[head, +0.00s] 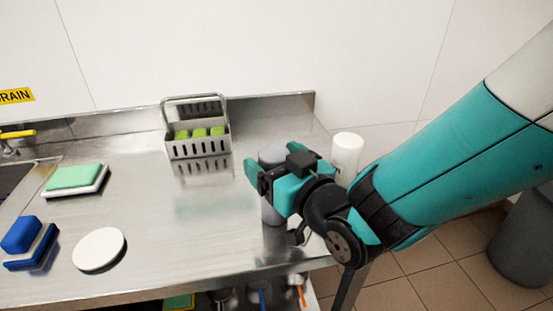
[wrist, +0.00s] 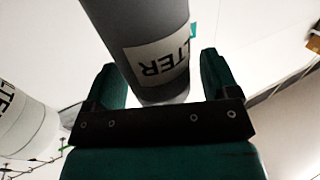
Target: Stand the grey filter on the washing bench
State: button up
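The grey filter (head: 271,212) is an upright grey cylinder at the right end of the steel washing bench (head: 140,200). Its foot appears to meet the bench top. My gripper (head: 263,177) is around its middle, with the arm coming in from the right and hiding part of it. In the wrist view the grey filter (wrist: 150,30), with a white label, stands between the two fingers of my gripper (wrist: 162,85). A gap shows between the filter and the right finger, so the gripper looks open.
A white filter (head: 347,150) stands just right, at the bench's edge; what bears it is hidden. The bench's middle is clear.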

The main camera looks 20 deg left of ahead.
jog(key=b+v, duration=1.1)
jog(key=v, duration=0.1)
jog(key=d+f+m+g+h, duration=0.35)
jog(key=d+f+h, duration=0.25)
jog(key=d, duration=0.2)
jog(key=s+d+f+g+h, duration=0.1)
jog(key=s+d+g+h, duration=0.3)
jog(key=s+d+g, duration=0.3)
jog(key=s+d, duration=0.1)
jog(key=d, duration=0.3)
jog(key=shift+f, duration=0.3)
